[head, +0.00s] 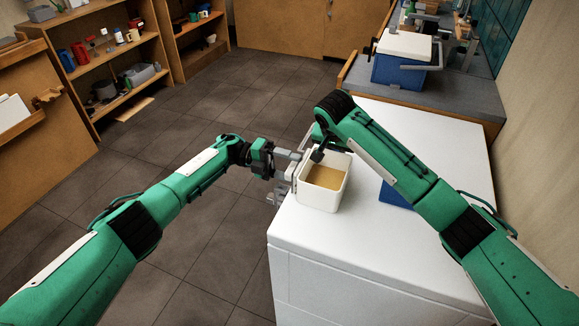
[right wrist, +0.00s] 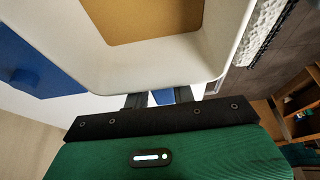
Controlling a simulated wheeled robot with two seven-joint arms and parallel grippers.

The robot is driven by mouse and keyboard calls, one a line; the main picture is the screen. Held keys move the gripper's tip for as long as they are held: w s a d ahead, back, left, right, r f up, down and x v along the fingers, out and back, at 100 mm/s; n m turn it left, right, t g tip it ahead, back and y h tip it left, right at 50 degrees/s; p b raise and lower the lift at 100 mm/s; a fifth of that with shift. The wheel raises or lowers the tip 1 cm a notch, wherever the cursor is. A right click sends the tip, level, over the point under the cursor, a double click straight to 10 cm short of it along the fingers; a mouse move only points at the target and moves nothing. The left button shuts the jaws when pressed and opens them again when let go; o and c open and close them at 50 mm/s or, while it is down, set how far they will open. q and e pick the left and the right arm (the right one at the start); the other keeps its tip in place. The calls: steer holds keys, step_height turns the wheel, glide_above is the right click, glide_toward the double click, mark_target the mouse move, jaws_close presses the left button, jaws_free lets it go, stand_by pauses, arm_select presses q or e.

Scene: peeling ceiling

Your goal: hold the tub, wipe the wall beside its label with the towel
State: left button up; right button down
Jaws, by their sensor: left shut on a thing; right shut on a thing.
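The tub (head: 304,202) is white and open-topped with tan contents, standing upright at the left edge of a white top. My left gripper (head: 291,164) is at its left wall, shut on a pale towel (head: 277,197). In the right wrist view, the towel's white textured cloth (right wrist: 266,35) lies along the tub's outer side. My right gripper (head: 318,154) is at the tub's far wall. The label is not visible.
The white top (head: 380,255) has free room in front and right. A blue item (head: 398,196) lies there, partly hidden by my right arm. A blue box with a white lid (head: 400,68) stands on the counter behind. Shelves (head: 120,75) stand across open tiled floor (head: 190,115).

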mark_target(286, 179)
arm_select(q)
steer(key=shift+s, duration=0.15)
steer(key=shift+s+a, duration=0.25)
steer(key=shift+s, duration=0.4)
steer(key=shift+s+a, duration=0.25)
steer(key=shift+s, duration=0.4)
steer(key=shift+s+a, duration=0.3)
steer(key=shift+s, duration=0.4)
steer(key=shift+s+a, duration=0.3)
steer(key=shift+s, duration=0.4)
steer(key=shift+w+d, duration=0.3)
steer(key=shift+w, duration=0.45)
steer(key=shift+w+d, duration=0.3)
steer(key=shift+w, duration=0.4)
